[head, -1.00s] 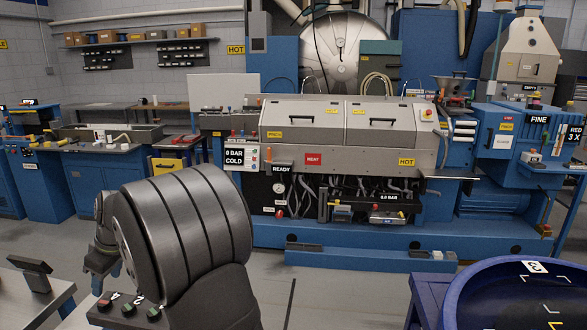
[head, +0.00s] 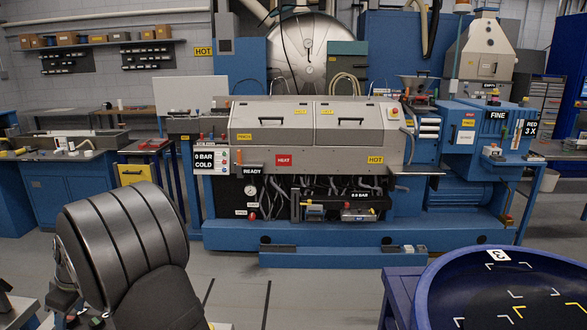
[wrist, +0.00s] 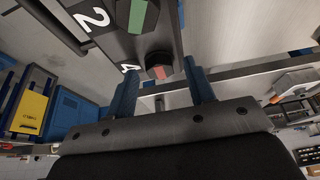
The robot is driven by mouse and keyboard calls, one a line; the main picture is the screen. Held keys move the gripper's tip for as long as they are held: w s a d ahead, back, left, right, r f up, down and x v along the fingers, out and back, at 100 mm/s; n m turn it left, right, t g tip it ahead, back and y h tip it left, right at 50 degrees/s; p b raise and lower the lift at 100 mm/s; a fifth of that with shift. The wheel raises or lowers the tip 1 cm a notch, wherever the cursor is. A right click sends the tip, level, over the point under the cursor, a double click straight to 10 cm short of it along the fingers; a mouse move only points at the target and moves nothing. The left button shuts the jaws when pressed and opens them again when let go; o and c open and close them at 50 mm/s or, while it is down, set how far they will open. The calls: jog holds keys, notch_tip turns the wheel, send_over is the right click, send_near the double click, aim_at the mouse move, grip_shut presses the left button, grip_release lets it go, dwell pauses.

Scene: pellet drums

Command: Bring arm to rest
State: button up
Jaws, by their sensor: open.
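My gripper (wrist: 163,75) shows in the wrist view with its two blue fingers apart, so it is open. A dark panel (wrist: 105,42) with white markings 2 and 4 lies beyond the fingers. A red-faced knob (wrist: 160,66) on it appears between the fingertips; I cannot tell whether they touch it. A green-faced knob (wrist: 138,14) sits further up. No held object shows. In the head view my dark, ribbed arm fills the lower left, and my gripper cannot be made out there.
A blue tub (head: 433,290) marked 3 stands at the lower right. A large blue and grey machine (head: 300,160) spans the back. A workbench (head: 60,157) stands at the left. Grey floor (head: 240,297) is open between my arm and the tub.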

jog(key=v, duration=1.7)
jog(key=x, duration=1.7)
jog(key=shift+a+f, duration=0.1)
jog(key=shift+f, duration=0.15)
jog(key=n, duration=0.1)
jog(key=n+g, duration=0.1)
jog(key=n, duration=0.1)
jog(key=n+g, duration=0.1)
jog(key=n, duration=0.1)
jog(key=shift+w+r, duration=0.15)
jog(key=shift+w, duration=0.1)
jog(key=d+r+m, duration=0.1)
jog(key=d+r, duration=0.1)
jog(key=r, duration=0.4)
jog(key=d+r, duration=0.3)
jog(key=r, duration=0.4)
jog(key=w+d+r+m+t, duration=0.1)
jog(key=d+r, duration=0.1)
jog(key=r, duration=0.4)
jog(key=shift+d+r+m, duration=0.25)
jog(key=shift+d+m, duration=0.05)
jog(key=shift+d, duration=0.05)
jog(key=shift+w, duration=0.1)
